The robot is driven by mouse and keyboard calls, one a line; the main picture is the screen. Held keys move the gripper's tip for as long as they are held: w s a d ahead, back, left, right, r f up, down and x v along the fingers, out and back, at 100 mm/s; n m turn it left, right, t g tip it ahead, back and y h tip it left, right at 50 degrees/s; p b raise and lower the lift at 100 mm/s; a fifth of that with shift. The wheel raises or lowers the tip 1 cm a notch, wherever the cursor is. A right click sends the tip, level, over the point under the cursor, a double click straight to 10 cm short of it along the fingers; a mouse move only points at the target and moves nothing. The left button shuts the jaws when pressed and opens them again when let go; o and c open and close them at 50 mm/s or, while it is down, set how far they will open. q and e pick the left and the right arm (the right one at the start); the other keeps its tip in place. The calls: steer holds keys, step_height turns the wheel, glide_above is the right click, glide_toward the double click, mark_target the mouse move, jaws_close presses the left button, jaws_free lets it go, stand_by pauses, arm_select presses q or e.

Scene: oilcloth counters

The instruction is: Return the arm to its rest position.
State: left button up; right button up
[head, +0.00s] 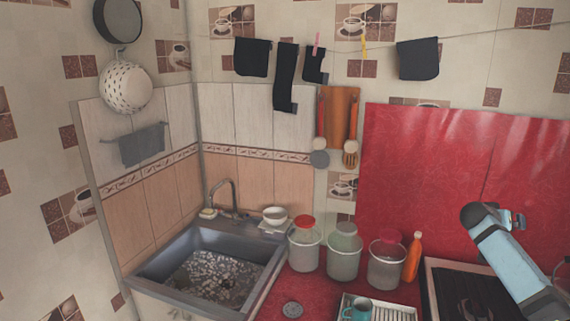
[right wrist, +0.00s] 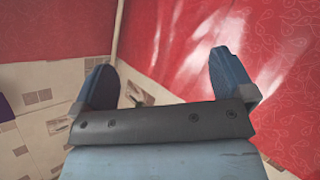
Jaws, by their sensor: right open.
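My right gripper (right wrist: 164,76) shows in the right wrist view with its two dark blue fingers spread wide apart. Nothing is between the fingers. Behind them are the red oilcloth and the patterned wallpaper. In the head view a light blue part of my arm (head: 512,262) with a dark end rises at the right, in front of the red oilcloth. The fingers cannot be made out there. My left gripper is not in view.
A stove (head: 470,292) lies below my arm. An orange bottle (head: 412,258) and several lidded jars stand left of it. A dish tray (head: 392,313) with a teal mug (head: 357,309) is in front. A sink (head: 160,268) is at the left. Clothes hang on a line above.

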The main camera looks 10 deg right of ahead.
steer(key=w+a+r+n+t+y, duration=0.3)
steer(key=w+a+n+t+y, duration=0.15)
steer(key=w+n+t, duration=0.2)
steer(key=w+a+r+n+t+y, duration=0.3)
steer(key=w+a+r+n+t, duration=0.15)
steer(key=n+t, duration=0.3)
steer(key=s+a+f+y, duration=0.3)
steer(key=a+f, duration=0.8)
steer(key=f, duration=0.4)
steer(key=s+a+f+n+g+y, duration=0.1)
steer(key=s+a+f+g+y, duration=0.1)
steer(key=s+a+f, duration=0.8)
steer(key=s+a+f+m+g+y, duration=0.1)
steer(key=s+a+f, duration=0.4)
steer(key=s, duration=0.5)
steer(key=s+a+f+m+g+y, duration=0.1)
steer(key=s+a+f, duration=0.4)
steer(key=s+a, duration=0.5)
steer(key=s+a+f+m+g+y, duration=0.1)
steer(key=s+a+f+g, duration=0.1)
steer(key=s+a+f, duration=0.4)
steer(key=s+a, duration=0.2)
steer(key=s, duration=0.3)
